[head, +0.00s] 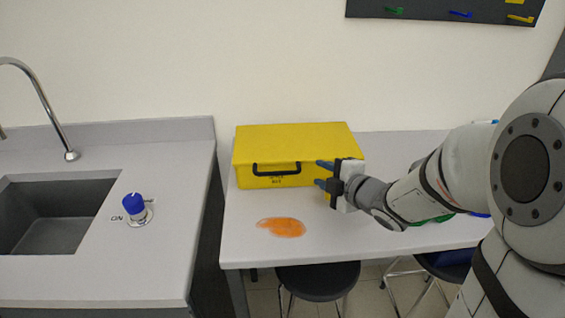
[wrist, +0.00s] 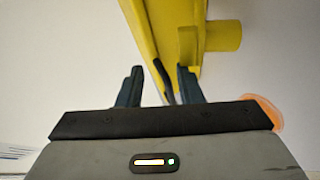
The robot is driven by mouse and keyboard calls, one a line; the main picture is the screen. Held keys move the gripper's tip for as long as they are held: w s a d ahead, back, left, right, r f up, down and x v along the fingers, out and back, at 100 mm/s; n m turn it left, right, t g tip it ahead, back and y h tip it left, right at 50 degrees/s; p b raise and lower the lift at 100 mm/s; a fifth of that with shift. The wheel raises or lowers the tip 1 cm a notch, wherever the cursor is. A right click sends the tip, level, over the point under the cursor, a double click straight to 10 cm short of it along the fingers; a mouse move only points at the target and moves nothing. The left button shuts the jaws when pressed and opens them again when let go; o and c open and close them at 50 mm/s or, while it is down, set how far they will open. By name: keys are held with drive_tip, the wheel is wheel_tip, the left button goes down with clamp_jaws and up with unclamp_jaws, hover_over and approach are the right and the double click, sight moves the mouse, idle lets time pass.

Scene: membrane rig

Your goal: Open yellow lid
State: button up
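A yellow box with its lid (head: 295,143) down stands on the light table against the wall. A black handle (head: 276,169) is on its front face. My gripper (head: 320,174) is in front of the box's right part, to the right of the handle. Its two blue fingers are apart, with nothing clearly between them. In the wrist view the open fingers (wrist: 157,90) point at the yellow box (wrist: 150,35), and the dark handle (wrist: 163,80) shows between them, further off. Whether a finger touches the box cannot be told.
An orange spill (head: 282,227) lies on the table (head: 240,240) in front of the box. A sink (head: 50,215) and a blue-topped knob (head: 134,207) are on the left counter. Stools (head: 318,280) stand below. Green and blue items are partly hidden behind my arm.

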sight(281, 174)
drive_tip(key=a+n+y, duration=0.1)
drive_tip(key=a, duration=0.2)
drive_tip(key=w+a+f+n+g+y, duration=0.1)
drive_tip(key=a+n+y, duration=0.1)
drive_tip(key=a, duration=0.2)
drive_tip(key=a+n+g+y, duration=0.1)
drive_tip(key=a+n, duration=0.1)
drive_tip(key=a, duration=0.2)
drive_tip(key=shift+w+f+y, duration=0.3)
drive_tip(key=shift+w+y, duration=0.1)
drive_tip(key=shift+c, duration=0.5)
clamp_jaws()
